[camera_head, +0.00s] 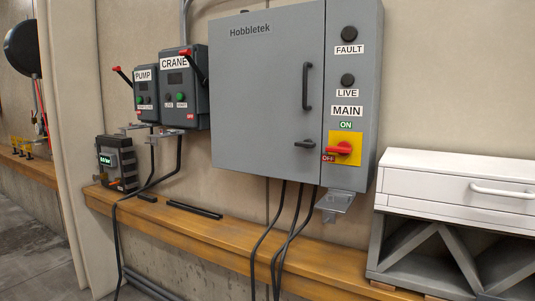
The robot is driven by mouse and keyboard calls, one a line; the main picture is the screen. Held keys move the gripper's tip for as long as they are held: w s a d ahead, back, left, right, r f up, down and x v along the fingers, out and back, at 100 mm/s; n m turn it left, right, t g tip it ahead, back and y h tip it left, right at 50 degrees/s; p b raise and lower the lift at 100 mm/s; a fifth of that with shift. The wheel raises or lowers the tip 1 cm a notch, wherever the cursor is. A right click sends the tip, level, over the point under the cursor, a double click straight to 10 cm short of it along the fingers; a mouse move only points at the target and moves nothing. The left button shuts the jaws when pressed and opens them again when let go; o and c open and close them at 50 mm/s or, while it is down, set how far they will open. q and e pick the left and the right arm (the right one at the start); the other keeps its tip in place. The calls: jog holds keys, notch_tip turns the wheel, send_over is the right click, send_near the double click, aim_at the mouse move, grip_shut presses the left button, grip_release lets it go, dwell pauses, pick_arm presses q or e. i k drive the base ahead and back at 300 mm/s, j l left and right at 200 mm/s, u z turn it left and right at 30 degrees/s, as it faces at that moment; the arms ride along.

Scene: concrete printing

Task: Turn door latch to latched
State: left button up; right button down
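The large grey cabinet (262,97) marked Hobbletek is on the wall in the middle of the head view. Its door appears closed, flush with the front. The dark door latch (304,143) is a small lever low on the door's right side, lying about level. A dark vertical door handle (307,87) is above it. Right of the latch, on the fixed panel, a red rotary switch (341,149) sits on a yellow plate between ON and OFF labels. Neither of my grippers is in view.
PUMP (147,92) and CRANE (183,88) boxes with red levers hang left of the cabinet. A wooden ledge (235,237) runs below, with cables hanging down past it. A white drawer unit (455,184) stands at the right. The space before the door is clear.

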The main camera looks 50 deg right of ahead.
aim_at(307, 143)
jog(key=z, duration=1.85)
jog(key=i+j+z, duration=0.1)
jog(key=z, duration=0.35)
jog(key=j+z, duration=0.2)
jog(key=z, duration=0.2)
jog(key=i, duration=0.05)
